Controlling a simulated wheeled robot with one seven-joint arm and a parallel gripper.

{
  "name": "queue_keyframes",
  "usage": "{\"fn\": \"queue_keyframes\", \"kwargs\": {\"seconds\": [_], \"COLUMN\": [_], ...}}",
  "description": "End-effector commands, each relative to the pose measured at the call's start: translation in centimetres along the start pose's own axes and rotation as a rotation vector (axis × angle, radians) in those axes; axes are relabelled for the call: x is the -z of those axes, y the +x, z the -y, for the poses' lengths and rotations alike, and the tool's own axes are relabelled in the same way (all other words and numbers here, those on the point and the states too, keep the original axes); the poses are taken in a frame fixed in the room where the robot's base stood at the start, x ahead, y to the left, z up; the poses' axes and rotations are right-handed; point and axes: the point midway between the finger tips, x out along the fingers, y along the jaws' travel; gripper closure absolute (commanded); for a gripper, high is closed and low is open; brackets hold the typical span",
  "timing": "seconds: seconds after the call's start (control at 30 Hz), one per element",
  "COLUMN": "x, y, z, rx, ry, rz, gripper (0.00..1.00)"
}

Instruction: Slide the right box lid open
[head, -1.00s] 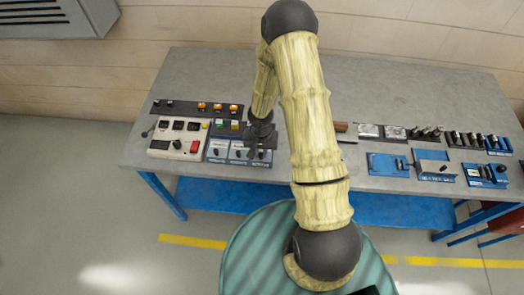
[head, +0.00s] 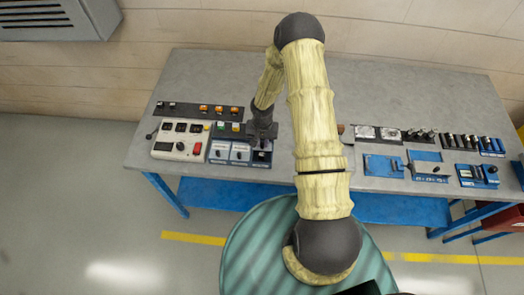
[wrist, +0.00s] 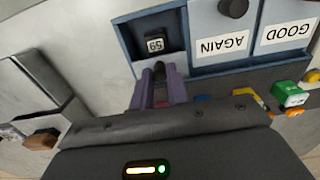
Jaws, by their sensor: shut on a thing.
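A blue-edged box unit (head: 231,162) with side-by-side compartments stands near the bench's front edge, left of my arm. The left lid (wrist: 283,33) reads GOOD and the middle lid (wrist: 222,40) reads AGAIN; both cover their compartments. The right box (wrist: 124,32) is uncovered at its front, and a dark block marked 59 (wrist: 155,44) lies inside. My gripper (wrist: 158,72) is at the rear edge of the right box, its purple fingers shut on a dark knob between them.
A cream control box (head: 180,142) with a red switch stands to the left. A dark strip with orange switches (head: 200,110) lies behind it. Green and orange buttons (wrist: 290,94) are close to my wrist. Blue trays (head: 383,166) and fixtures fill the right. The bench's rear is clear.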

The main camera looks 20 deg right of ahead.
Motion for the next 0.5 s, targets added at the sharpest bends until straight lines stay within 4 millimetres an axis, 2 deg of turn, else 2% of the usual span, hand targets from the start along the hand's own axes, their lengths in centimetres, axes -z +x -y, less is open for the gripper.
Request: {"fn": "queue_keyframes", "kwargs": {"seconds": [0.23, 0.5], "x": [1.4, 1.6], "y": [-0.1, 0.0], "z": [0.1, 0.1], "rx": [0.004, 0.003], "ry": [0.001, -0.001], "rz": [-0.001, -0.001], "gripper": [0.97, 0.97]}}
